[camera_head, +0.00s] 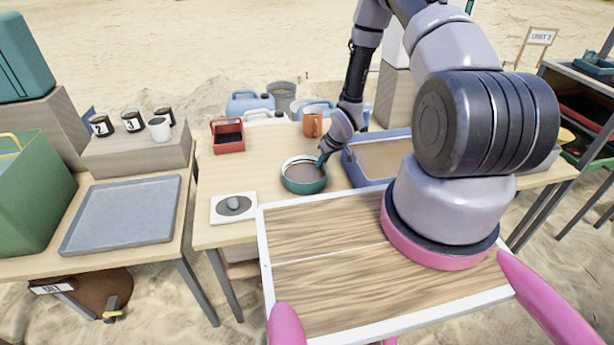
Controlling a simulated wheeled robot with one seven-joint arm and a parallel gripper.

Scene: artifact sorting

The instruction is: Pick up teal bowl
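The teal bowl (305,185) stands upright on the wooden table, near the middle of the head view. Its inside looks brownish. My gripper (323,160) reaches down from the upper right to the bowl's right rim. The fingertips are teal-dark and small there, at or touching the rim. I cannot tell whether the fingers are closed on the rim or only around it. My arm covers part of the table behind and to the right.
A blue-grey tray (358,172) with brown content stands close right of the bowl. An orange mug (312,124) is behind, a red container (228,136) at back left, a white scale (233,208) at front left. My wooden deck lies in front.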

